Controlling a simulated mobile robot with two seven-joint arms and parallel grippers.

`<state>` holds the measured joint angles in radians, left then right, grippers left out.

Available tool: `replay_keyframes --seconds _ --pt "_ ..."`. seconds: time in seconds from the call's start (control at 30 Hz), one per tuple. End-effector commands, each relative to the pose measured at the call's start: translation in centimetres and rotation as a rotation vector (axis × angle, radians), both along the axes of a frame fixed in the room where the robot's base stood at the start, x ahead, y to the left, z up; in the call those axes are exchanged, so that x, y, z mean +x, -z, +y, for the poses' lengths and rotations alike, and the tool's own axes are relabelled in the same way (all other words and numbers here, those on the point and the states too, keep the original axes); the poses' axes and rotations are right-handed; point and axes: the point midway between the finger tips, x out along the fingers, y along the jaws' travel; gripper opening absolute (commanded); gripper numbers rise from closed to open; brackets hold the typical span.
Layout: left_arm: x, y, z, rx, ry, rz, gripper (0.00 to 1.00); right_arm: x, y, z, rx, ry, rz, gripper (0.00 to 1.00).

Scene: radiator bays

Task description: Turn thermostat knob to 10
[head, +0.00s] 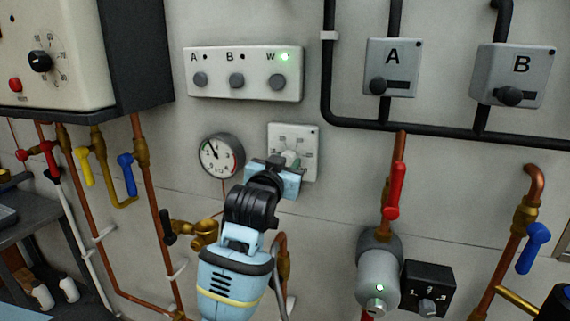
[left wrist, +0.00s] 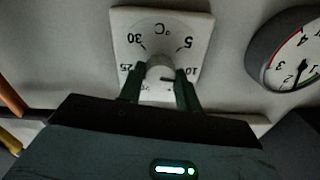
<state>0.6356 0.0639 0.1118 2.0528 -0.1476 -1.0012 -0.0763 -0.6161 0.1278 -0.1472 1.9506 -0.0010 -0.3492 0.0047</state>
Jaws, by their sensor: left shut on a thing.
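The thermostat is a pale square plate (head: 306,142) on the wall, with a round knob at its middle. In the left wrist view the plate (left wrist: 193,27) appears upside down, with °C and the numbers 5, 10, 25 and 30 around the knob (left wrist: 160,68). My left gripper (head: 287,166) is shut on the knob, with one dark green finger on each side; it also shows in the left wrist view (left wrist: 159,85). In the head view the gripper hides much of the knob and lower plate. I cannot clearly read which number the knob points to.
A round gauge (head: 221,156) is close left of the thermostat. A switch panel (head: 245,74) marked A, B and W is above, with a green light at W. Grey boxes A (head: 392,67) and B (head: 512,74) are to the right. A red-handled valve (head: 394,190) is lower right.

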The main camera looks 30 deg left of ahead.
Motion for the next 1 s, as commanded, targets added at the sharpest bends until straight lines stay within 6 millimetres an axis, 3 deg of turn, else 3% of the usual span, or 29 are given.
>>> replay_keyframes --seconds 0.03,0.07,0.2,0.57,1.0 --pt "0.0 0.0 0.0 0.000 0.000 0.001 0.11 0.0 0.0 0.0 0.000 0.000 0.000 0.00" --pt "0.0 0.0 0.0 0.001 0.000 0.001 0.36 0.0 0.0 0.0 0.000 0.000 0.000 0.00" --pt "0.0 0.0 0.0 0.001 0.000 0.001 0.55 0.0 0.0 0.0 0.000 0.000 0.000 0.00" --pt "-0.3 0.0 -0.1 0.001 0.000 0.000 0.56 0.0 0.0 0.0 0.000 0.000 0.001 0.00" --pt "-5.7 0.0 -1.5 0.000 0.001 -0.001 0.56 -0.2 0.2 0.0 0.000 0.000 0.005 0.00"
